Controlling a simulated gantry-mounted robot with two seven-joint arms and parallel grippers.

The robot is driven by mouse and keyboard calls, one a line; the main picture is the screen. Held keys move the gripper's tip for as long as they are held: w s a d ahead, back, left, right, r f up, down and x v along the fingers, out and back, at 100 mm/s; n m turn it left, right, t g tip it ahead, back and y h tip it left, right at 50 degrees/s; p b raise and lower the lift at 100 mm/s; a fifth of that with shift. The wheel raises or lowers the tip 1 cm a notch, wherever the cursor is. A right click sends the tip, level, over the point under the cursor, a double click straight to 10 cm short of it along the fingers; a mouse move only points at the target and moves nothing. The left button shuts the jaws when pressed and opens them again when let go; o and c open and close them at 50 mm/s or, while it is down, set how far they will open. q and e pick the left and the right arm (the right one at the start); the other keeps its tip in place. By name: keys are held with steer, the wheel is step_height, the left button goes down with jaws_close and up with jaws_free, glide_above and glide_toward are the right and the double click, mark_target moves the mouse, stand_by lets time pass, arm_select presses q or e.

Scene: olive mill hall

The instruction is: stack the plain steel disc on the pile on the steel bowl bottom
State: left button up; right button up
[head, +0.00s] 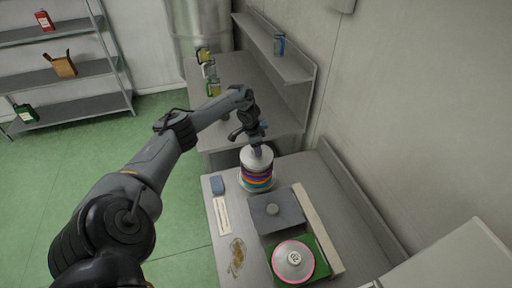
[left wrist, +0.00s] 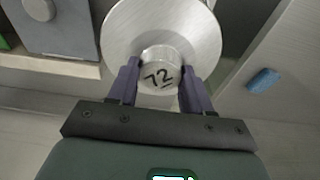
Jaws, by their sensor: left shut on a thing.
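The plain steel disc (left wrist: 195,30) fills the top of the left wrist view, with "72" marked on its raised hub. My left gripper (left wrist: 160,82) is shut on that hub, one purple finger on each side. In the head view my left gripper (head: 257,150) points down, and the steel disc (head: 251,163) is right over the pile (head: 257,180) of coloured discs. I cannot tell whether the disc touches the pile. The steel bowl bottom is not clearly visible beneath the pile. My right gripper is not in view.
A grey block with a round knob (head: 289,214) stands in front of the pile. A pink-rimmed disc (head: 293,259) lies on a green mat (head: 321,265).

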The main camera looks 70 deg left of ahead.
arm_select(q)
steer(key=shift+f, duration=0.3)
steer(key=o, duration=0.8)
steer(key=shift+c, duration=0.2)
steer(key=r, duration=0.3)
steer(key=s+r+p, duration=0.1)
steer(key=r, duration=0.5)
steer(key=shift+s+r+p, duration=0.15)
steer(key=shift+r+p, duration=0.1)
steer(key=shift+p, duration=0.1)
steer(key=shift+s+r+p, duration=0.15)
steer(key=shift+r+p, duration=0.15)
steer(key=shift+r, duration=0.3)
